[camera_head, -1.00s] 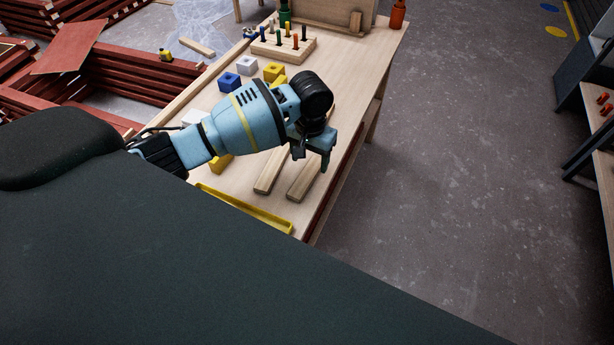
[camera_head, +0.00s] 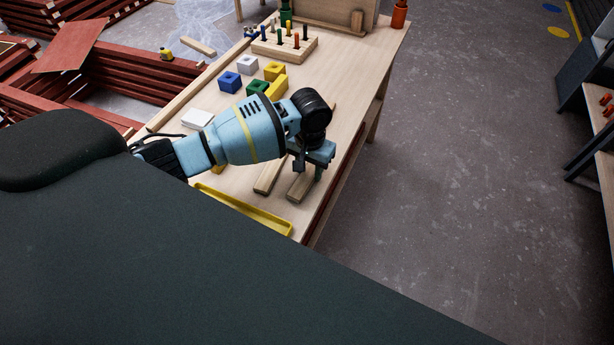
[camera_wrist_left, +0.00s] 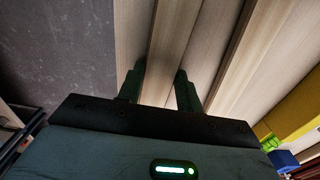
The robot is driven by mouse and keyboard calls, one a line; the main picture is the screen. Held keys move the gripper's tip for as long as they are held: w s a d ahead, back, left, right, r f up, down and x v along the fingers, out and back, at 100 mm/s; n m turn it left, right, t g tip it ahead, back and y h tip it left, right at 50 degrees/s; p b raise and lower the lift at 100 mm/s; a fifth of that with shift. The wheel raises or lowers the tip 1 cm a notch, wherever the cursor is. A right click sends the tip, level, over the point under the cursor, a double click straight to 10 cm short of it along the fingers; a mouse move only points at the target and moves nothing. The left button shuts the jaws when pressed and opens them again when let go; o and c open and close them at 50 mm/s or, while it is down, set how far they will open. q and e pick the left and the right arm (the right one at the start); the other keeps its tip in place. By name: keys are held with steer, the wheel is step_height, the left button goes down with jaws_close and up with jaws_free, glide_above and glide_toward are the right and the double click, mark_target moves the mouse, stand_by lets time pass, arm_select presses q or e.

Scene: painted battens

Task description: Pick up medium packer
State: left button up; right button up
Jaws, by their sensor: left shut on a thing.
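My left gripper (camera_head: 310,172) is over the right-hand pale wooden strip (camera_head: 299,189) on the workbench, near the bench's right edge. In the left wrist view the fingers (camera_wrist_left: 160,82) stand on either side of this strip (camera_wrist_left: 167,45), shut on it. The strip appears to be still at bench level; the gripper hides part of it in the head view. A second pale wooden strip (camera_head: 267,179) lies beside it on the left, partly hidden by my arm. No label tells which strip is the medium packer. My right gripper is not in view.
A yellow tray (camera_head: 245,211) lies at the near end of the workbench (camera_head: 335,72). Blue (camera_head: 230,81), white, yellow and green blocks stand behind my left arm. A wooden peg holder (camera_head: 284,46) is farther back. Open floor lies to the right.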

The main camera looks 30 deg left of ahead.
mark_target(310, 172)
arm_select(q)
steer(key=shift+r, duration=0.15)
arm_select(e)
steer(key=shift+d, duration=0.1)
